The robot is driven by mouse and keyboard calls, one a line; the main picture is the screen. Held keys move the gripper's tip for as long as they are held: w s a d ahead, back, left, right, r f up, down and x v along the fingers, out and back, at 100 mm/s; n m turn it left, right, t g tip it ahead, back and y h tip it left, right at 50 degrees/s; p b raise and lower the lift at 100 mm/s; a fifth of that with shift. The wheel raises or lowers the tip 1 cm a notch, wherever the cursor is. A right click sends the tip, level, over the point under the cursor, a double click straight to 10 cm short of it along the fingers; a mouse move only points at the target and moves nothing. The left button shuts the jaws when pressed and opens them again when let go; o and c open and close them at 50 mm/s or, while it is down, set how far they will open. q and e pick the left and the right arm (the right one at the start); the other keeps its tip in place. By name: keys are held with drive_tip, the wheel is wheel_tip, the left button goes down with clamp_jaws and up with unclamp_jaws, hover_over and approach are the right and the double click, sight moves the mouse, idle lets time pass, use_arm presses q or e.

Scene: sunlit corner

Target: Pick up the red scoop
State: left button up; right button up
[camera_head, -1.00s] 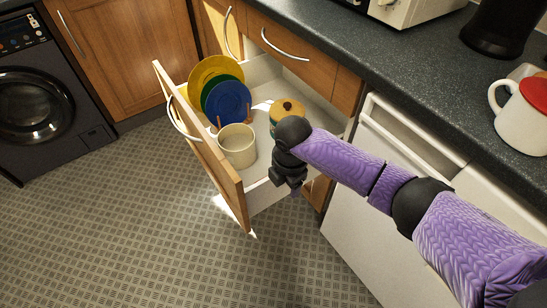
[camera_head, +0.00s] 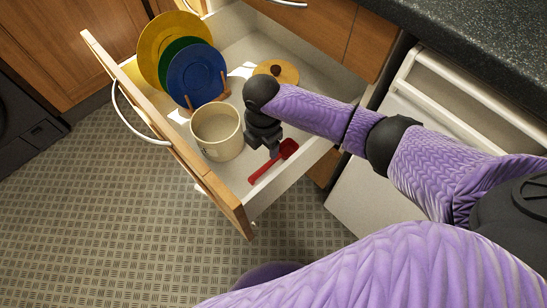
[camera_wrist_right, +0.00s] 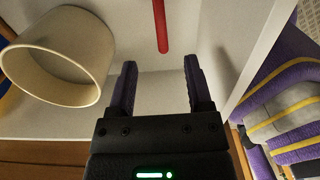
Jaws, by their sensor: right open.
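The red scoop (camera_head: 274,160) lies on the floor of the open drawer in the head view, near the drawer's right side wall. Its red handle (camera_wrist_right: 160,25) shows in the right wrist view, ahead of the fingertips and roughly between their lines. My right gripper (camera_head: 268,150) is over the drawer, just above and beside the scoop, and hides a little of it. In the wrist view its two fingers (camera_wrist_right: 158,82) are apart with nothing between them. My left gripper is not in view.
A cream mug (camera_head: 217,132) stands left of my right gripper. Yellow, green and blue plates (camera_head: 197,75) stand in a rack behind it. A round-lidded pot (camera_head: 277,72) is behind my wrist. The drawer front (camera_head: 170,135) and side wall (camera_head: 290,180) bound the space.

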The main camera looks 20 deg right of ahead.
sight(265, 167)
drive_tip(key=f+b, duration=0.4)
drive_tip(key=f, duration=0.1)
drive_tip(key=f+b, duration=0.3)
drive_tip(key=f, duration=0.3)
drive_tip(key=shift+s+a+f+b, duration=0.1)
drive_tip(key=shift+a+f+b, duration=0.1)
drive_tip(key=shift+b, duration=0.2)
drive_tip(key=shift+r, duration=0.4)
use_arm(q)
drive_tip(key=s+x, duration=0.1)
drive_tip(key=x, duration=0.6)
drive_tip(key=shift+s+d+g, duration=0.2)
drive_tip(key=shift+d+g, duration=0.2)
use_arm(e)
clamp_jaws()
